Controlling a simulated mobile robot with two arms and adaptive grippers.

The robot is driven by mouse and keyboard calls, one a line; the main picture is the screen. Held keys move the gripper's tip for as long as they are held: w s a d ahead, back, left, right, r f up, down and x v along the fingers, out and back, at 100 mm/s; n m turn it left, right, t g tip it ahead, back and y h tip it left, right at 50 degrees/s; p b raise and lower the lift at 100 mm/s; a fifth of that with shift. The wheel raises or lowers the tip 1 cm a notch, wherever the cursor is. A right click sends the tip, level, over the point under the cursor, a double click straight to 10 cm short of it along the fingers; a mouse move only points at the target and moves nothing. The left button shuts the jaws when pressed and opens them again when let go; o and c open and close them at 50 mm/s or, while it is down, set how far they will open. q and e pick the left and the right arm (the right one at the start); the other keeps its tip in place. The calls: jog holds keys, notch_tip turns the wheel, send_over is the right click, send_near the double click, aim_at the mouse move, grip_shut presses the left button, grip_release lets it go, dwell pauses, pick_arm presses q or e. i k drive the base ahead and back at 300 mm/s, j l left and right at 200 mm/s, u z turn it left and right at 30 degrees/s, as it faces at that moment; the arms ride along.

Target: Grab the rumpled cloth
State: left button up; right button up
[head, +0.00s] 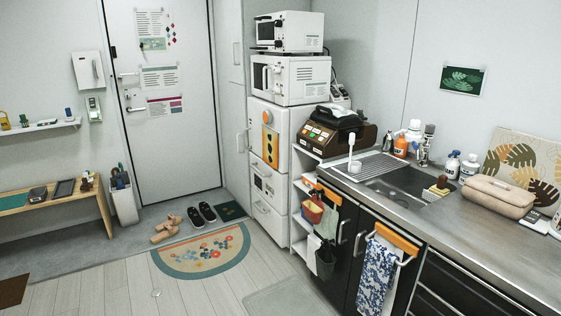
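A blue-and-white patterned cloth (377,278) hangs in folds from a bar on the dark cabinet front below the counter, at the lower right of the head view. A dark, uneven shape (338,112) lies on top of the brown appliance (333,135); I cannot tell whether it is cloth. No cloth that is clearly rumpled into a heap can be made out. Neither of my grippers is in view.
The counter (470,240) runs along the right with a sink (395,185), bottles and a beige pouch (497,196). A half-round mat (203,252), shoes (201,214) and slippers (165,231) lie near the door. A low bench (40,204) stands left. The floor in front is mostly clear.

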aim_at(338, 111)
jog(key=i, duration=0.85)
jog(key=i+u, duration=0.1)
jog(key=i, duration=0.8)
jog(key=i+l, duration=0.15)
jog(key=i, duration=0.7)
jog(key=u, duration=0.05)
